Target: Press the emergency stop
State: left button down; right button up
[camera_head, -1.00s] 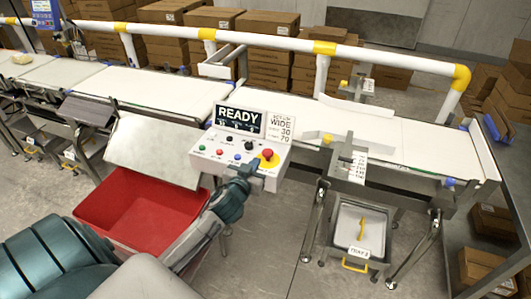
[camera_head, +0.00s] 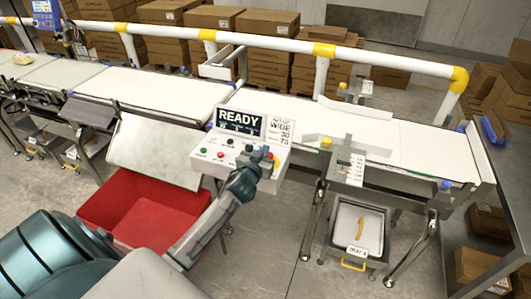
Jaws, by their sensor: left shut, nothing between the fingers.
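The white control box (camera_head: 207,170) stands in front of the belt, with several small buttons and a display (camera_head: 240,122) reading READY. The emergency stop (camera_head: 275,163) is at the right end of its sloping panel. Only a small bit of its yellow and red shows, because my left gripper (camera_head: 264,157) covers most of it. The gripper is shut and empty, with its tip over the button. I cannot tell whether it touches or presses the button. My right gripper is not in view.
A red bin (camera_head: 130,212) stands below and left of the control box. The white belt (camera_head: 400,145) runs behind it, with a white and yellow rail (camera_head: 270,40) above. A grey tray (camera_head: 360,222) hangs at the lower right.

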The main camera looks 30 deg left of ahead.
pick_arm(q)
jog(key=f, duration=0.1)
jog(key=w+f, duration=0.2)
jog(key=shift+a, duration=0.3)
jog(key=shift+f, duration=0.6)
